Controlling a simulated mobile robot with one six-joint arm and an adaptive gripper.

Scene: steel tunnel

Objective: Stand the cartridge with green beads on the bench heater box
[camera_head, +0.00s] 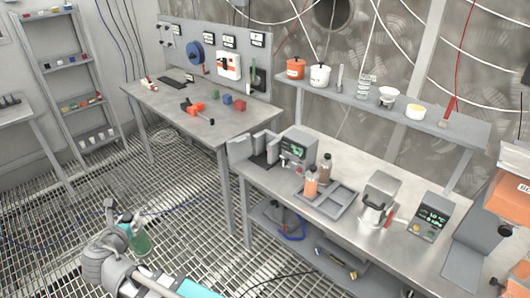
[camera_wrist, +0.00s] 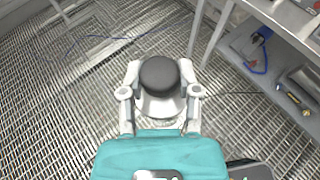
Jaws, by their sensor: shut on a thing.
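My gripper (camera_head: 128,232) is at the lower left, over the grated floor and well away from the bench. It is shut on the cartridge with green beads (camera_head: 140,243), a clear cylinder that looks somewhat tilted. In the wrist view, the cartridge's dark round cap (camera_wrist: 158,76) sits between the two fingers (camera_wrist: 158,93); its beads are hidden there. On the right bench (camera_head: 258,176), a grey box with a green display (camera_head: 298,148) stands at the back left. Another display unit (camera_head: 431,218) stands farther right. I cannot tell for sure which is the heater box.
Cartridges with orange (camera_head: 311,184) and brown contents (camera_head: 325,168) stand by a grey divided tray (camera_head: 342,207). A metal jug (camera_head: 373,214) stands right of it. A shelf (camera_head: 385,101) overhangs the bench's back. The grated floor (camera_head: 190,225) before the bench is clear.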

